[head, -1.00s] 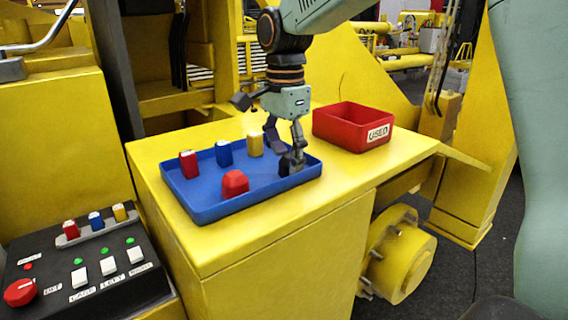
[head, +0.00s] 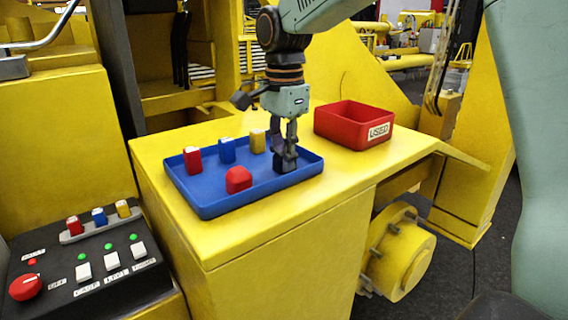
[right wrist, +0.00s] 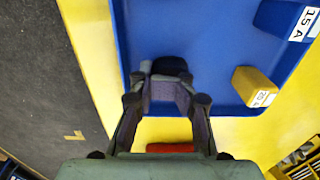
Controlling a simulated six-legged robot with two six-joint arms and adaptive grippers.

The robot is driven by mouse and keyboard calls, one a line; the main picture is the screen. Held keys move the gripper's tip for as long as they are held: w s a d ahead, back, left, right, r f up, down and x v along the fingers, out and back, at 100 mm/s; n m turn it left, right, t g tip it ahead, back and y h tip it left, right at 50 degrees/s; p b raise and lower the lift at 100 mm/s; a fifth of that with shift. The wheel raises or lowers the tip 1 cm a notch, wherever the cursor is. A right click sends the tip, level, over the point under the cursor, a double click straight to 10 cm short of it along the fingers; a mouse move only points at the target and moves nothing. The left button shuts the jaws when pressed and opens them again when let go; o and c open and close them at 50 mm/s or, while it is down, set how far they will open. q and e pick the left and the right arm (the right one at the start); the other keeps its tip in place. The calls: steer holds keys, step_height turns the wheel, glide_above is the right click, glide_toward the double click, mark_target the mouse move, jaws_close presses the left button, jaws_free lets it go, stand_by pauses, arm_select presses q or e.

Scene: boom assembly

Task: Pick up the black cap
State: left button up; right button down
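The black cap (head: 286,165) is at the right end of the blue tray (head: 215,207), between the fingers of my right gripper (head: 285,155). In the right wrist view the dark cap (right wrist: 172,66) sits between the fingertips, which are drawn in against its sides. The fingers hide much of it. It is low at the tray floor; I cannot tell whether it touches the floor. My left gripper is not in view.
The tray also holds a red cap (head: 238,179) and upright red (head: 193,160), blue (head: 227,150) and yellow (head: 258,141) fuses. A red bin (head: 345,133) labelled USED stands behind right. A switch panel (head: 60,270) is at lower left.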

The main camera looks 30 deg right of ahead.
steer(key=shift+s+f, duration=0.1)
stand_by(0.3)
step_height(320, 180, up, 10)
steer(key=shift+b, duration=0.4)
steer(key=shift+w+d+f, duration=0.1)
steer(key=shift+w+d, duration=0.05)
steer(key=shift+w, duration=0.1)
steer(key=c, duration=1.8)
jaws_free()
steer(key=o, duration=0.7)
steer(key=shift+s, duration=0.2)
steer(key=o, duration=0.7)
steer(key=shift+w, duration=0.25)
steer(key=shift+c, duration=0.2)
steer(key=shift+s, duration=0.1)
steer(key=shift+s, duration=0.1)
